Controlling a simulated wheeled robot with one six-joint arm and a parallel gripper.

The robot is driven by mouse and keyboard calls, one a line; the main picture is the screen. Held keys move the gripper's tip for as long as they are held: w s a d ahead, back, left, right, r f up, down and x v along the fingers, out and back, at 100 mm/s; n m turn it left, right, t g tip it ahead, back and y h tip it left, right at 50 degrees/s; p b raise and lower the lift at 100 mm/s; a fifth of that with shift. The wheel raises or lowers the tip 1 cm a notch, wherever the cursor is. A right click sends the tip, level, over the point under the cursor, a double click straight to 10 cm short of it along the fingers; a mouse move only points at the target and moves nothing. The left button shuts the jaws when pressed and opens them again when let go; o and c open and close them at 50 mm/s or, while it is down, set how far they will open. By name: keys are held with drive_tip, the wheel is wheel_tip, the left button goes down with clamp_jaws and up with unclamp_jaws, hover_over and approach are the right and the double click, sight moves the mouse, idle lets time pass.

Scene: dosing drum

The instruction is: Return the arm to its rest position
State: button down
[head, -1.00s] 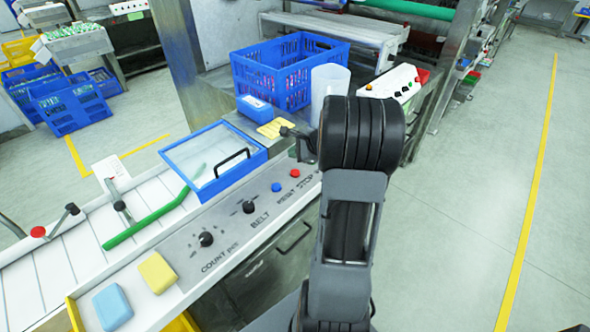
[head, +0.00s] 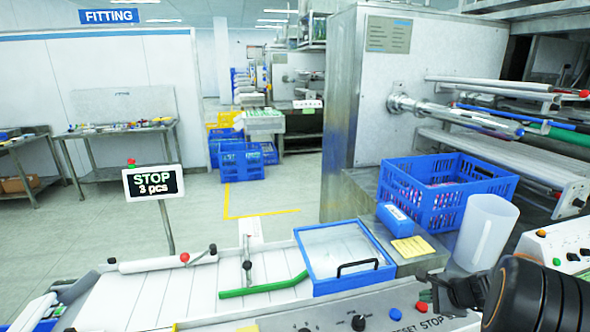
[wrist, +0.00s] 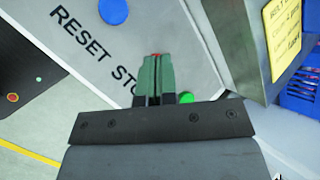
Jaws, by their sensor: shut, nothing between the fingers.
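My gripper shows in the wrist view (wrist: 153,78) with its two green fingers together and nothing between them. It is over the control panel, beside the printed RESET and STOP labels. A bit of red shows just past the fingertips, mostly hidden by them. The blue button (wrist: 113,11) is ahead and to the left. In the head view my arm enters at the lower right, and the dark gripper end is beside the red button (head: 422,307). I cannot tell the gap to the panel. The display (head: 153,182) reads STOP, 3 pcs.
A blue lidded frame (head: 318,286) with a black handle sits on the conveyor. Behind the panel stand a blue crate (head: 400,190), a blue box (head: 395,218), a yellow note (head: 412,247) and a translucent cylinder (head: 487,232). A white control box (head: 560,243) is at the right.

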drive_tip(key=s+a+r+n+g+h, duration=0.1)
drive_tip(key=s+a+r+n+h, duration=0.1)
drive_tip(key=s+a+r+n, duration=0.2)
drive_tip(key=s+a+r+n+g+h, duration=0.1)
drive_tip(key=s+a+r+n, duration=0.4)
drive_tip(key=s+a+n, duration=0.6)
drive_tip(key=a+n+g, duration=0.1)
drive_tip(key=a+n, duration=0.4)
drive_tip(key=a, duration=0.1)
drive_tip(key=shift+a+h+p, duration=0.35)
drive_tip(key=shift+h, duration=0.05)
